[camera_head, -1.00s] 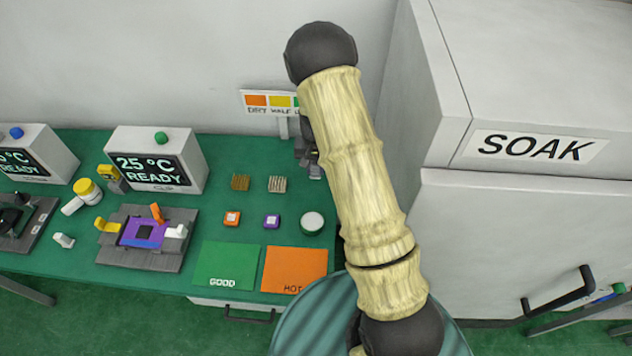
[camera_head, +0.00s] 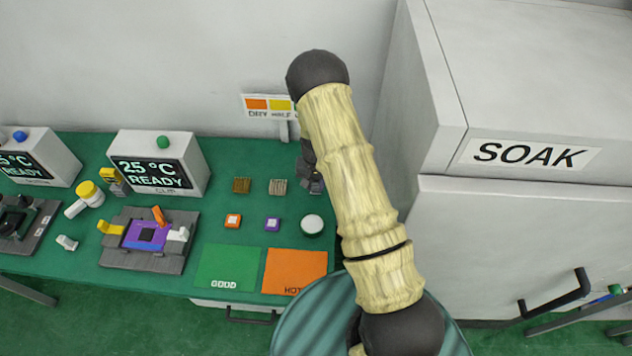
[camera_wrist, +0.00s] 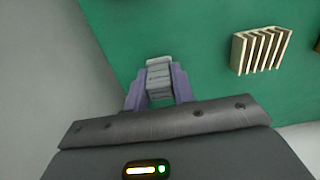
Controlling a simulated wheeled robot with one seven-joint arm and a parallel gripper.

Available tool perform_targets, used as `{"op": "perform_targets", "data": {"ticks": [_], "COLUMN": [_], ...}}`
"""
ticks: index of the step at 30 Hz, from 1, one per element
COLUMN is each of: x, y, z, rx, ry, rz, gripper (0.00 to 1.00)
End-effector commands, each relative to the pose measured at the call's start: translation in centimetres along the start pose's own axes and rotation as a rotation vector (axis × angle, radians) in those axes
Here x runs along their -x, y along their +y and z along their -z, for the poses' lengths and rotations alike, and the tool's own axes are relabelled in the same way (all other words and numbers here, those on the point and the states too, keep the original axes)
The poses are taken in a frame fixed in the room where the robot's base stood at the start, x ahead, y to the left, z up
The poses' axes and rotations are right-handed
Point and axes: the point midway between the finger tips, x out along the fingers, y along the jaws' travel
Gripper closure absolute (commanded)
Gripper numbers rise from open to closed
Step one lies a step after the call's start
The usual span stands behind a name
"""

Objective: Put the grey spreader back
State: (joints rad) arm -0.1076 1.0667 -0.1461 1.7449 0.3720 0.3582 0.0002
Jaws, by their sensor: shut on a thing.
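My gripper (camera_wrist: 160,96) is shut on a small light-grey banded piece, which looks like the grey spreader (camera_wrist: 158,72), in the wrist view. The purple-grey fingers stand on either side of it. Green surface shows beyond its tip; I cannot tell whether it touches that surface. In the head view my gripper (camera_head: 311,180) is a dark shape by the table's right back edge, partly hidden by my arm. The spreader cannot be made out there.
A pale ribbed block (camera_head: 278,187) and a brown one (camera_head: 241,185) stand left of my gripper. A round white-topped item (camera_head: 312,225) is in front. The colour sign (camera_head: 268,104) is behind. The large SOAK cabinet (camera_head: 520,240) stands right.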

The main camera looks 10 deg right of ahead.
Motion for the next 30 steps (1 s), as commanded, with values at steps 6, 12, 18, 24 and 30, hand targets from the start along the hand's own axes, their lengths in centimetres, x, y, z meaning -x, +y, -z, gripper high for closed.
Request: {"op": "perform_targets", "data": {"ticks": [6, 12, 18, 24, 30], "x": [-0.2, -0.2, -0.2, 0.4, 2.8], "y": [0.0, 0.0, 0.0, 0.0, -0.1], "z": [0.0, 0.0, 0.0, 0.1, 0.1], "rx": [0.000, 0.000, 0.000, 0.000, 0.000], "ry": [0.001, 0.001, 0.001, 0.002, 0.005], "rz": [0.000, 0.000, 0.000, 0.001, 0.002], "gripper": [0.95, 0.53, 0.53, 0.53, 0.53]}}
